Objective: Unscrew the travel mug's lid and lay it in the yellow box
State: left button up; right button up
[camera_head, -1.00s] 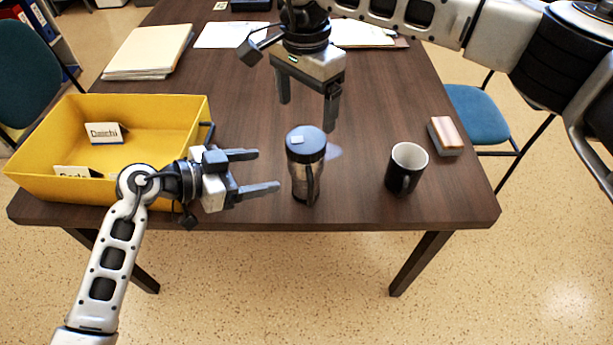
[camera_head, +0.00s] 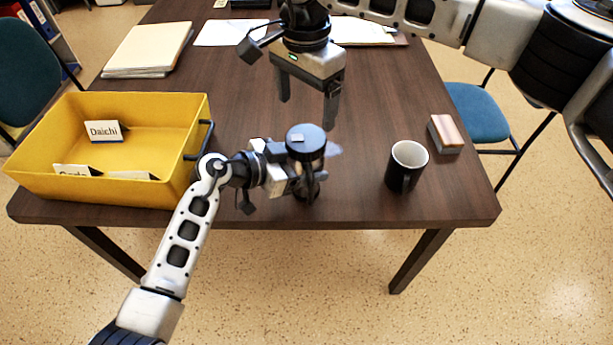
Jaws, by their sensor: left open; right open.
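My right gripper (camera_head: 307,112) is open and empty, pointing down above and behind the lid. The yellow box (camera_head: 165,105) stands at the table's left, with a card reading Daichi (camera_head: 103,131) and other cards inside.
A black mug (camera_head: 406,168) stands to the right of the travel mug. A small block-like eraser (camera_head: 446,134) lies near the right edge. Paper stacks (camera_head: 148,48) lie at the back left. The table (camera_head: 240,105) is bare between box and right gripper.

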aim_at(306, 137)
pick_arm(q)
grip_shut()
pick_arm(e)
jog(key=m, duration=0.4)
jog(key=shift+m, duration=0.3)
jog(key=m, duration=1.2)
jog(key=shift+m, duration=0.3)
jog(key=m, duration=0.4)
jog(key=shift+a+m, duration=0.1)
jog(key=shift+m, duration=0.3)
jog(key=m, duration=0.9)
jog(key=shift+m, duration=0.3)
jog(key=m, duration=0.3)
jog(key=shift+m, duration=0.4)
jog(key=shift+f+m, duration=0.3)
jog(key=shift+f, duration=3.7)
